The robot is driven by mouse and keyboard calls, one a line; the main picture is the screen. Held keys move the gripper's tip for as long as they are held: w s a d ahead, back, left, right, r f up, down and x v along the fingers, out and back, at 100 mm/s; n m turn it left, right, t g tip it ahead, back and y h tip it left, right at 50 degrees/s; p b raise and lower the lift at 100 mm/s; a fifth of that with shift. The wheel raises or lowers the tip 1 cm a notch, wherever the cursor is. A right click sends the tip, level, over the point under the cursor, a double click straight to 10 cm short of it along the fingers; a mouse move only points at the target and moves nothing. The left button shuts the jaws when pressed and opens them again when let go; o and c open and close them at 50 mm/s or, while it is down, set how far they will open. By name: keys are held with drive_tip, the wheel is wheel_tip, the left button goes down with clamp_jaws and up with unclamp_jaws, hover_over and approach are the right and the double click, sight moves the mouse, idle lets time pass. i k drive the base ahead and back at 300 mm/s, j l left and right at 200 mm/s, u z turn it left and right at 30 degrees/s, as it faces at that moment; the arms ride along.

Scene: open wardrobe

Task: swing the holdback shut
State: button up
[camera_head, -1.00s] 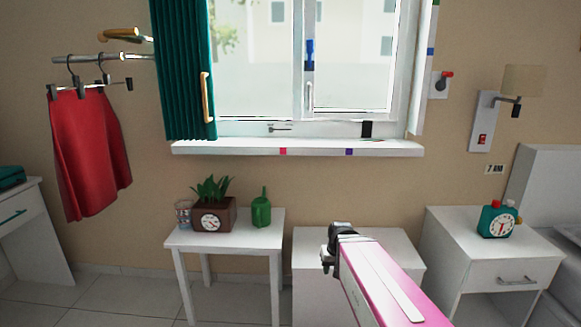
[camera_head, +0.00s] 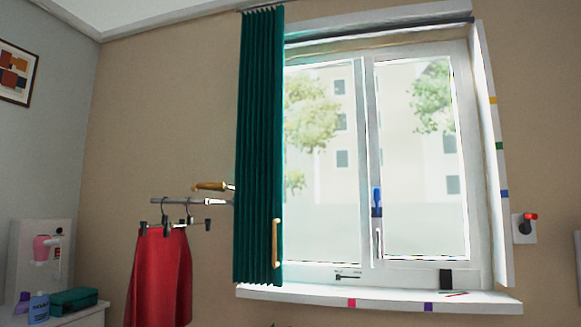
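The likely holdback (camera_head: 210,186) is a short brass-coloured arm on the wall, just left of the curtain in the head view. It points out to the left, away from the curtain, and its right end meets a pale mount by the curtain's edge. The green pleated curtain (camera_head: 259,120) hangs gathered at the left side of the window, with a wooden handle (camera_head: 276,243) low on its right edge. The holdback is not around the curtain. My gripper is out of view.
Just below the holdback, a metal rail (camera_head: 178,201) carries a red skirt (camera_head: 160,275) on a clip hanger. The white sill (camera_head: 390,298) juts out under the window (camera_head: 375,160). A wall device (camera_head: 40,255) and a green box (camera_head: 75,301) are at lower left.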

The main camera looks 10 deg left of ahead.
sight(219, 187)
drive_tip(key=j+u, duration=0.25)
drive_tip(key=j, duration=0.25)
drive_tip(key=j+u, duration=0.2)
drive_tip(key=j, duration=0.25)
drive_tip(key=i+j+u, duration=0.1)
drive_tip(key=j+u, duration=0.15)
drive_tip(key=j, duration=0.2)
drive_tip(key=i+j+u, duration=0.25)
drive_tip(key=j, duration=0.2)
drive_tip(key=k+j, duration=0.05)
drive_tip(key=k, duration=0.05)
